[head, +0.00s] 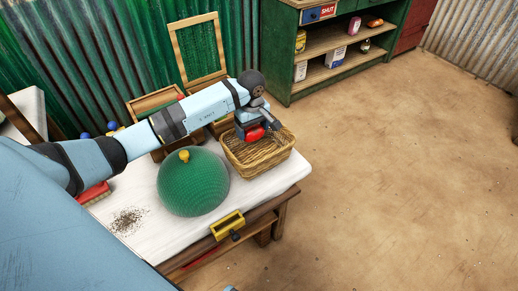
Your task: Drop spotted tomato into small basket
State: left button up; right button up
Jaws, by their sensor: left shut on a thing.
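My left gripper (254,131) is at the end of the blue arm that reaches across the table from the left. It is shut on a red tomato (255,134) and holds it over the small wicker basket (269,165). Any spots on the tomato are too small to make out. The basket stands at the right end of the white-topped table (150,232). The part of the basket's inside that I can see looks empty. My right gripper is not in view.
A green mesh dome (193,182) with a yellow knob stands left of the basket. An open green-panelled box (200,48) is behind the arm. A yellow-fronted drawer (227,225) sticks out at the front edge. A green shelf unit (335,60) stands behind. The floor at right is clear.

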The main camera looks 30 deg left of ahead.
pick_arm(q)
jog(key=o, duration=0.9)
jog(key=shift+c, duration=0.2)
jog(key=shift+r, duration=0.25)
notch_tip(320, 180, up, 13)
jog(key=shift+r, duration=0.2)
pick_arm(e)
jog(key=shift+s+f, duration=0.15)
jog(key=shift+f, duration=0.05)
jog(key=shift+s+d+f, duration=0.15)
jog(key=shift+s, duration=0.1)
